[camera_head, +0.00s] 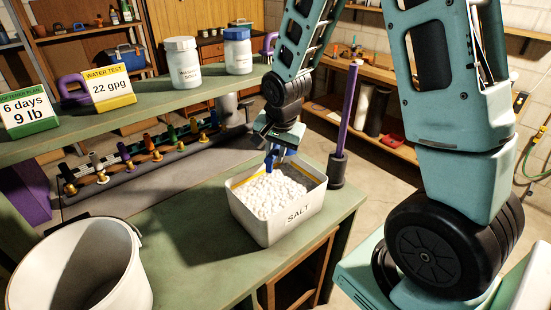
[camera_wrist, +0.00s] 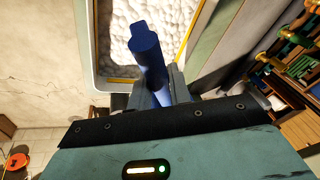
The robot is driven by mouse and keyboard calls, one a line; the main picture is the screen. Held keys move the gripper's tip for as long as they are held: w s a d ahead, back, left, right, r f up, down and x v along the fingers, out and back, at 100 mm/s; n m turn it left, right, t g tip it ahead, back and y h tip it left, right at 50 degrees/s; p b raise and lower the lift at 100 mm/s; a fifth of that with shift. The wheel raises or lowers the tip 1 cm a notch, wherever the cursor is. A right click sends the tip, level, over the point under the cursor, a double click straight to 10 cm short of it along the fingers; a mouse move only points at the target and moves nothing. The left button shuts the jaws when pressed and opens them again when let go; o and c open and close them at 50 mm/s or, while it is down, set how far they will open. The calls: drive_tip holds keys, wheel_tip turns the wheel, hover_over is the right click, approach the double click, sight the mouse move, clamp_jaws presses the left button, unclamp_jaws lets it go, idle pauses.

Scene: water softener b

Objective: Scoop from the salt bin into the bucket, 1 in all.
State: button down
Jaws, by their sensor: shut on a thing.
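The white salt bin (camera_head: 290,222), marked SALT, stands on the green bench and is full of white salt pellets (camera_head: 268,194). My gripper (camera_head: 283,146) is above the far side of the bin, shut on a blue scoop handle (camera_head: 271,162). In the wrist view the blue scoop (camera_wrist: 147,62) sticks out from between the fingers (camera_wrist: 158,95) over the salt (camera_wrist: 172,22). The scoop's bowl is hard to make out. The white bucket (camera_head: 80,270) stands at the lower left, and its visible inside looks empty.
A row of coloured valves (camera_head: 150,152) runs behind the bench. A shelf above holds two white jars (camera_head: 183,65) and signs (camera_head: 108,88). A purple rod (camera_head: 347,110) stands right of the bin. Bench between bucket and bin is clear.

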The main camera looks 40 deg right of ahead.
drive_tip(key=shift+f+t+h+b, duration=0.15)
drive_tip(key=shift+t+h+b, duration=0.55)
drive_tip(key=shift+b, duration=3.05)
drive_tip(key=shift+b, duration=0.3)
drive_tip(key=shift+a+r, duration=0.1)
drive_tip(key=shift+r, duration=0.1)
